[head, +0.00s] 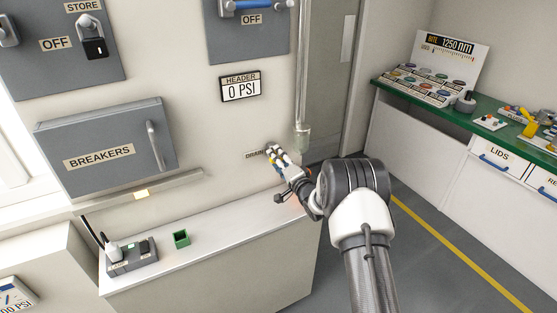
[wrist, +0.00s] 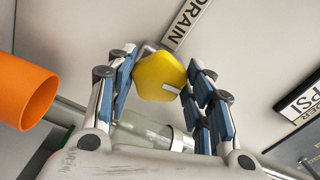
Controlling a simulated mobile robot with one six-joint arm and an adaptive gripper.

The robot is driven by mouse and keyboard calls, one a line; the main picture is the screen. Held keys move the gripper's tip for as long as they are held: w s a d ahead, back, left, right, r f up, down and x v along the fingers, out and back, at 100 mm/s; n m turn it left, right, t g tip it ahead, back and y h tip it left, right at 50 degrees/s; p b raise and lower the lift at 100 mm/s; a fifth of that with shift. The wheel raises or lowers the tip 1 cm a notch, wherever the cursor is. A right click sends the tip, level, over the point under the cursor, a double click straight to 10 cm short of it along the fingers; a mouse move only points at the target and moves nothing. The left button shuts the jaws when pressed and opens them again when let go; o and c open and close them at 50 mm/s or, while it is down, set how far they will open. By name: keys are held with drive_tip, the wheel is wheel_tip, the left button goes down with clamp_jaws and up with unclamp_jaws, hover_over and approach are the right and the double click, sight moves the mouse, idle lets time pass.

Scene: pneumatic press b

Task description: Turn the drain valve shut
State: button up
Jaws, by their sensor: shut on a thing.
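The drain valve's yellow knob (wrist: 158,76) sits between the blue-padded fingers of my gripper (wrist: 161,70) in the wrist view. A small white mark shows on its lower right. The fingers are closed in on it from both sides. The DRAIN label (wrist: 187,22) is on the wall beside it. In the head view, my gripper (head: 277,157) is at the wall just right of the DRAIN label (head: 255,154). The fingers hide most of the knob there.
A vertical pipe (head: 303,100) with a clear end hangs close right of my gripper. The HEADER display (head: 240,88) above reads 0 PSI. Below is a pale counter (head: 225,222) with a small green box (head: 181,239). An orange cylinder (wrist: 25,90) shows left in the wrist view.

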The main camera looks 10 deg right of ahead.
drive_tip(key=shift+m, duration=0.6)
drive_tip(key=o, duration=1)
drive_tip(key=v, duration=1.2)
